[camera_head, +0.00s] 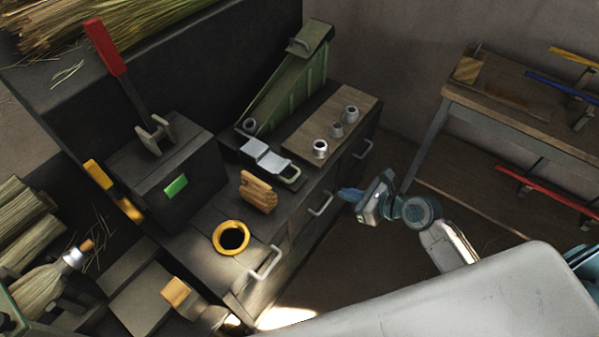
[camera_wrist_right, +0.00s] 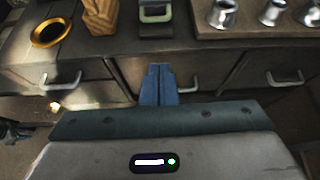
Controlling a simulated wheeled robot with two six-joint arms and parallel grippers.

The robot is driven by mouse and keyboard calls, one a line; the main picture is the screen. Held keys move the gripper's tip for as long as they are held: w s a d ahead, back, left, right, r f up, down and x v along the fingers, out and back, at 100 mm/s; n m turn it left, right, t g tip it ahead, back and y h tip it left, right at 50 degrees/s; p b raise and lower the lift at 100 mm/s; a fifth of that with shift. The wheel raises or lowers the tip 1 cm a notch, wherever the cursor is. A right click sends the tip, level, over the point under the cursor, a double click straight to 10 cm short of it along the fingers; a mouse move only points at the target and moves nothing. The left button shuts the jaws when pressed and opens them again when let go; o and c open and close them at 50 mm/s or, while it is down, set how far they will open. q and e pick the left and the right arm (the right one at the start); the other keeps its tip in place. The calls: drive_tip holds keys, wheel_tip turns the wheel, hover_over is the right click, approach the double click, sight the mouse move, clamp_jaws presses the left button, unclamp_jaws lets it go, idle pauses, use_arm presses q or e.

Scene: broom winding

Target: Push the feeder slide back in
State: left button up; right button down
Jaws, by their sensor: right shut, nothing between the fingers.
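The feeder (camera_head: 295,85) is a green sloped chute on the dark counter, with a grip at its top. The feeder slide (camera_head: 267,160) lies in front of its foot, a pale metal strip in a dark track. It ends in a pale green loop (camera_head: 291,175) that extends toward the counter's front edge. The loop also shows at the top of the right wrist view (camera_wrist_right: 155,12). My right gripper (camera_head: 345,194) is shut and empty, in front of the drawers and apart from the slide. Its blue fingers (camera_wrist_right: 158,85) point toward the counter front.
Several metal ferrules stand on a wooden board (camera_head: 345,115) right of the slide. A wooden block (camera_head: 258,192) and a yellow ring (camera_head: 231,238) lie to its left. Drawer handles (camera_head: 321,204) stick out below the counter edge. A rack (camera_head: 500,110) stands at right.

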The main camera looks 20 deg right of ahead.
sight(263, 157)
drive_tip(key=shift+a+r, duration=0.25)
drive_tip(key=shift+r, duration=0.25)
drive_tip(key=p+x, duration=0.1)
drive_tip(key=x, duration=0.8)
drive_tip(key=r+p+x, duration=0.1)
drive_tip(key=x, duration=0.4)
drive_tip(key=shift+a+p, duration=0.25)
drive_tip(key=shift+p, duration=0.05)
drive_tip(key=shift+w+a+r, duration=0.1)
drive_tip(key=shift+w+a, duration=0.1)
drive_tip(key=shift+w, duration=0.15)
drive_tip(key=w+a, duration=0.2)
drive_tip(key=w, duration=0.1)
drive_tip(key=w+a+p, duration=0.1)
drive_tip(key=w+a, duration=0.2)
drive_tip(key=w, duration=0.1)
drive_tip(key=w+a, duration=0.3)
drive_tip(key=shift+w+a+p, duration=0.1)
drive_tip(key=shift+w+p, duration=0.05)
drive_tip(key=shift+p, duration=0.25)
